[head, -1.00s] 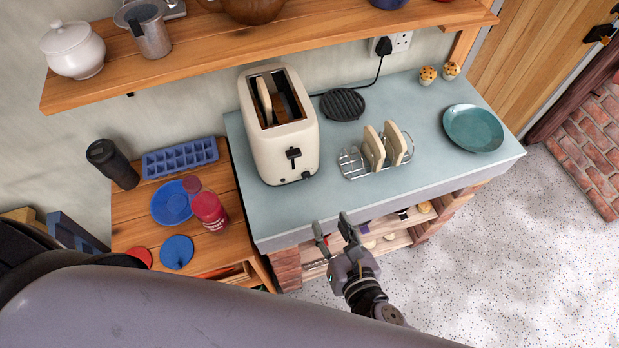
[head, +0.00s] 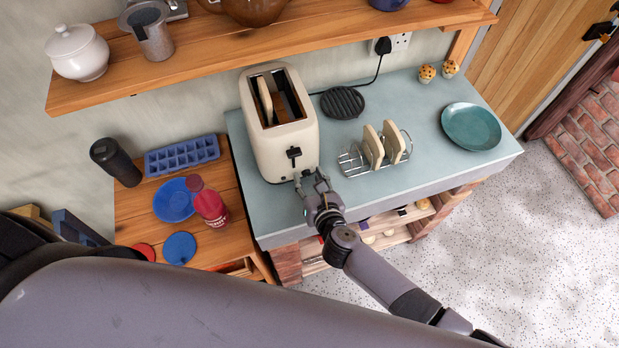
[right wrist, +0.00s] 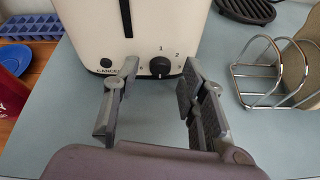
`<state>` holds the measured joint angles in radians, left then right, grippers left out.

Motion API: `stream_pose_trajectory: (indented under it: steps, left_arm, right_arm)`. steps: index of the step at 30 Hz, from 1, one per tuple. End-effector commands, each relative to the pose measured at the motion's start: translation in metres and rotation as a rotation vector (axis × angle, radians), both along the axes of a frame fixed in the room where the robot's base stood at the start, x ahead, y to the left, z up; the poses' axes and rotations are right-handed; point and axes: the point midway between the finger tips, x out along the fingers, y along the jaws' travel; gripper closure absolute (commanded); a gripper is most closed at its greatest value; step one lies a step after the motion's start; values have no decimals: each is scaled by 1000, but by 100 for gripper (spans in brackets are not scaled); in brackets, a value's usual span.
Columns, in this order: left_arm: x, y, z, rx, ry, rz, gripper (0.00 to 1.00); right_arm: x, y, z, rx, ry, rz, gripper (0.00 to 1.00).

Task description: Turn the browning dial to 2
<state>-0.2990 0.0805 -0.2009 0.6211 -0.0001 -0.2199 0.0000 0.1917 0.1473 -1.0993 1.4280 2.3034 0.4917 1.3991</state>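The cream toaster (head: 284,135) stands on the grey-blue worktop, with a slice of bread (head: 265,101) in one of its slots. Its black browning dial (right wrist: 160,66) is low on the front face, with the numbers 1 and 2 visible above it, beside a button marked CANCEL (right wrist: 106,63). Where the dial points is too small to tell. My right gripper (head: 309,177) is open in front of the toaster's lower front. In the right wrist view its fingers (right wrist: 152,80) stand apart to either side of the dial, apparently not touching it. My left gripper is not in view.
A wire toast rack (head: 352,162) with bread slices stands right of the toaster. A teal plate (head: 471,127) and a black round trivet (head: 342,102) lie on the worktop. A lower wooden table at left holds a red bottle (head: 208,203). A shelf (head: 330,45) overhangs behind.

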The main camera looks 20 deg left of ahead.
Motion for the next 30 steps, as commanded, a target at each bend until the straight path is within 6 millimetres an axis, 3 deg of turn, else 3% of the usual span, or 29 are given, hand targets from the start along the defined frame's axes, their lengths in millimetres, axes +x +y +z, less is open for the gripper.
stream_pose_trajectory:
  steps: [9, 26, 30]
  left_arm:
    - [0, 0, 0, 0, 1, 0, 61]
    - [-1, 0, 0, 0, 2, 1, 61]
    - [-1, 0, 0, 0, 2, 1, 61]
  right_arm:
    - [2, 1, -1, 0, 0, 0, 61]
    - [1, 1, -1, 0, 0, 0, 99]
    - [1, 1, -1, 0, 1, 0, 100]
